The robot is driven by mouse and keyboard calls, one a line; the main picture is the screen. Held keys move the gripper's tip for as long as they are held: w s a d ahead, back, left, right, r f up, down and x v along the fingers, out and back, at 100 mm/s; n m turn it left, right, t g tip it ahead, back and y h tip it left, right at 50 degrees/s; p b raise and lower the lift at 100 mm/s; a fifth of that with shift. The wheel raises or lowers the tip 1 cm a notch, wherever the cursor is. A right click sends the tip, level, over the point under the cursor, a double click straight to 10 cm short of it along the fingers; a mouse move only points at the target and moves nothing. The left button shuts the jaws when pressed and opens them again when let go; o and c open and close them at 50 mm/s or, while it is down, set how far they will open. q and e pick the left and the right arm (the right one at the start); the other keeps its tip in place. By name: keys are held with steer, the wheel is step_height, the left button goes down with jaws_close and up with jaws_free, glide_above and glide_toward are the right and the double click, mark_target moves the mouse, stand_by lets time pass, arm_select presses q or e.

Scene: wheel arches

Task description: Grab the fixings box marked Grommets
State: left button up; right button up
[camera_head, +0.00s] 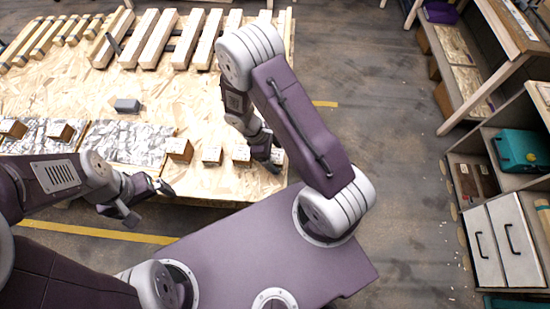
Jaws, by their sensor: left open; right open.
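Several small boxes with pale tops stand in a row along the near edge of the wooden table (205,188). One brown-sided box (180,150) stands beside the foil sheet, then a box (212,155), another (241,153), and one (277,156) partly behind my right gripper. Two more boxes stand further left, one (60,132) on foil and one (12,128) at the picture's edge. Their markings are too small to read, so I cannot tell which is Grommets. My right gripper (268,160) is open at the rightmost box; contact is unclear. My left gripper (149,203) is open and empty near the table's front edge.
Foil sheets (125,143) and a grey block (127,105) lie on the table. Wooden beams (160,40) fill its far side. Shelving with a teal case (522,150) and drawers (485,245) stands at the right. The floor between is clear.

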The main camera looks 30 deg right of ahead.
mark_target(279, 156)
steer(key=c, duration=1.7)
steer(key=shift+o, duration=0.2)
steer(key=shift+r, duration=0.55)
step_height(279, 156, up, 3)
steer(key=shift+w+f, duration=0.1)
steer(key=s+a+r, duration=0.5)
steer(key=s+r, duration=0.2)
steer(key=s, duration=0.3)
steer(key=shift+s+a, duration=0.2)
steer(key=shift+a, duration=0.15)
